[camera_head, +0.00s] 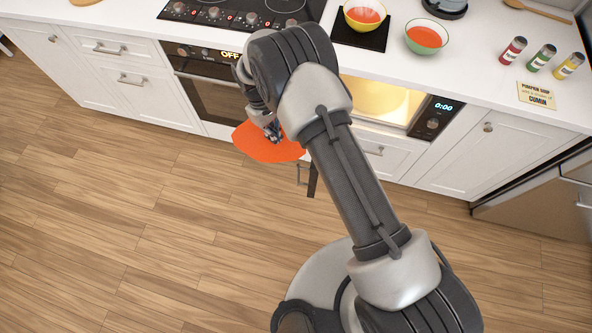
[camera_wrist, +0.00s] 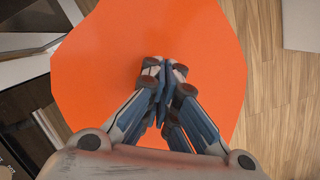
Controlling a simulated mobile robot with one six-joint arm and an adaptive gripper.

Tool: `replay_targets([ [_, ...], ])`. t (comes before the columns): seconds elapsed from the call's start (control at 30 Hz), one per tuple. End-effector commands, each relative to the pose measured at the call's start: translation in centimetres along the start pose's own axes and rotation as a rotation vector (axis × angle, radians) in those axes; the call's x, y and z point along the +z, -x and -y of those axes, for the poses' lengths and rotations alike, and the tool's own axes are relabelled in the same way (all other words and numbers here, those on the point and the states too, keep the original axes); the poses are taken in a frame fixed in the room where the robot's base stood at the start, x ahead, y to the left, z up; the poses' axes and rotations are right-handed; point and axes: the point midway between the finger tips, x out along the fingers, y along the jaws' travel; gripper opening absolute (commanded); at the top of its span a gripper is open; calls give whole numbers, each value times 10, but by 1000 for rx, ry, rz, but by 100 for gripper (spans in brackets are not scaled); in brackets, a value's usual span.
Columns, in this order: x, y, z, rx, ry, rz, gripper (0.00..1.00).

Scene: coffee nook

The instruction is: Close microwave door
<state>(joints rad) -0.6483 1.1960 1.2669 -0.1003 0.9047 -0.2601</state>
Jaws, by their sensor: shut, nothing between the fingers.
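The microwave's lit interior (camera_head: 385,100) shows behind my arm in the head view, with its control panel (camera_head: 434,117) to the right. Its door (camera_head: 312,181) appears to stand open, seen nearly edge-on below the opening; my arm hides much of it. My gripper (camera_head: 273,132) is left of the door, in front of the oven. In the wrist view my gripper (camera_wrist: 165,72) has its fingertips together with nothing between them. It is seen against a flat orange surface; I cannot tell whether they touch.
The flat orange shape (camera_head: 266,148) lies around my gripper in the head view, and its orange surface (camera_wrist: 105,55) fills much of the wrist view. The oven (camera_head: 207,98) is on the left. Bowls (camera_head: 427,37) and jars (camera_head: 513,50) stand on the counter. The wooden floor (camera_head: 130,210) at left is clear.

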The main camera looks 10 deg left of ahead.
Motion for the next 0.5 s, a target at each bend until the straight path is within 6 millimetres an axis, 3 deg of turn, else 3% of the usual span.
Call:
replay_targets([
  [0.27,-2,-31,4,0,13,11,0],
  [0.5,-1,-83,5,-1,12,12,0],
])
